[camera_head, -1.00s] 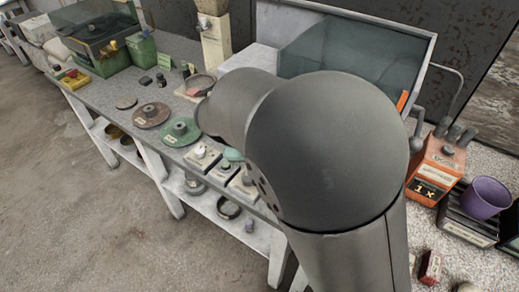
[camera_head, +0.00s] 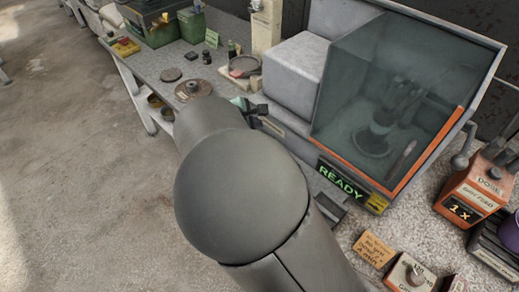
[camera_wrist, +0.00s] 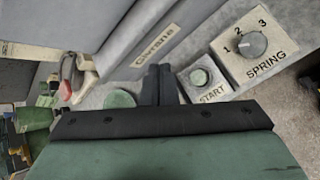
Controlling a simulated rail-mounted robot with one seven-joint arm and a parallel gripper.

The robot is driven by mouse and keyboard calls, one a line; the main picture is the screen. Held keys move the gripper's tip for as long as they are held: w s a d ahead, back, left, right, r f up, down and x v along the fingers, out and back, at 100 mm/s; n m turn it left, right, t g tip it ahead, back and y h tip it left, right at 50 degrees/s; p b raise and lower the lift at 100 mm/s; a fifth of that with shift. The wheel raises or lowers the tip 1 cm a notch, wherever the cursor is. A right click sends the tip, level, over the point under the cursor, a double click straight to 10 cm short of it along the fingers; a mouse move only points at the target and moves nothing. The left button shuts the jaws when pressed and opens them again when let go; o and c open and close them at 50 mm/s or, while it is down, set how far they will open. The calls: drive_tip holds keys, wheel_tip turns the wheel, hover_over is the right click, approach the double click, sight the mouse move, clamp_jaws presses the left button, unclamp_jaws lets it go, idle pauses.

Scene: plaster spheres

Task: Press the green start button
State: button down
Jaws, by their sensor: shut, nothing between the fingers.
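In the head view my gripper (camera_head: 256,110) shows small beyond my arm, and the button is hidden.
A SPRING dial (camera_wrist: 252,45) with positions 1 to 3 sits right of the START box. The grey machine (camera_head: 296,65) has a glass hood (camera_head: 385,85) and a lit READY display (camera_head: 342,178). An orange box (camera_head: 472,195) stands at right. Small signs and boxes lie in front.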

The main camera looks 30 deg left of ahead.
drive_tip(key=shift+f+b, duration=2.75)
drive_tip(key=shift+f, duration=1.5)
drive_tip(key=shift+f+b, duration=0.4)
drive_tip(key=shift+f, duration=0.05)
